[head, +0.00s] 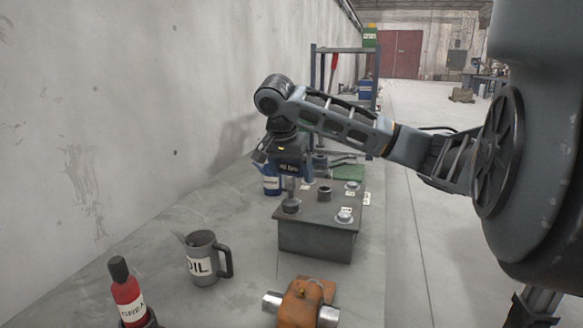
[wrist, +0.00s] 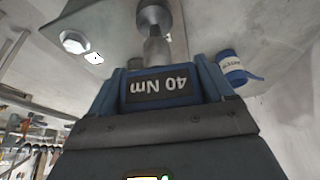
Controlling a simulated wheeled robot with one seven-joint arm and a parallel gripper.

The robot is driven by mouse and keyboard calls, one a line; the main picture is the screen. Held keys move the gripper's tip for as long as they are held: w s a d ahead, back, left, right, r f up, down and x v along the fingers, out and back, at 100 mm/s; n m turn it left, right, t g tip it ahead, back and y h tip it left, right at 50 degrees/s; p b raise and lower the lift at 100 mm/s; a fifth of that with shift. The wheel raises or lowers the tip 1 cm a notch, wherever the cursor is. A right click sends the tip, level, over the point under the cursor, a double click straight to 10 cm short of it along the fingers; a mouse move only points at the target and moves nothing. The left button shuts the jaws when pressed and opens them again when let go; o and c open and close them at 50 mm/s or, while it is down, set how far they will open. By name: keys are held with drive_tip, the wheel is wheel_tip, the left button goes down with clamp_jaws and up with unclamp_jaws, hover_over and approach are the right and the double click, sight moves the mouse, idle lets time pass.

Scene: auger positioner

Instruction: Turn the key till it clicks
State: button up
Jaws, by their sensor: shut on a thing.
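The key, a dark block with a "40 Nm" label (wrist: 160,86), sits between the blue fingers of my gripper (wrist: 162,76), which is shut on it. In the head view my gripper (head: 291,172) holds the key above the left rear part of a dark grey box (head: 315,241). A metal shaft with a socket (wrist: 155,48) extends from the key towards a round fitting (wrist: 152,14) on the box. I cannot tell whether the socket is fully seated. The box top carries several fittings, including a hex bolt with a small tag (wrist: 74,42).
A grey oil jug (head: 203,262), a red grease bottle (head: 127,290) and an orange part with metal ends (head: 300,303) stand in front. A wall runs along the left. A shelf rack (head: 345,75) stands further back.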

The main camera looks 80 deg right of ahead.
drive_tip(key=shift+m+p, duration=0.45)
drive_tip(key=shift+m, duration=0.05)
drive_tip(key=shift+r+m+g+p, duration=0.15)
drive_tip(key=shift+m+g+p, duration=0.35)
drive_tip(key=shift+p, duration=1.05)
drive_tip(key=shift+s+m, duration=0.1)
drive_tip(key=shift+m, duration=0.4)
drive_tip(key=shift+p, duration=0.3)
drive_tip(key=shift+m, duration=0.3)
drive_tip(key=shift+a+m+g+y, duration=0.1)
drive_tip(key=shift+m+g+y, duration=0.35)
drive_tip(key=shift+m, duration=0.55)
drive_tip(key=shift+s+m+g+y, duration=0.1)
drive_tip(key=shift+m+g+y, duration=0.25)
drive_tip(key=shift+m, duration=0.75)
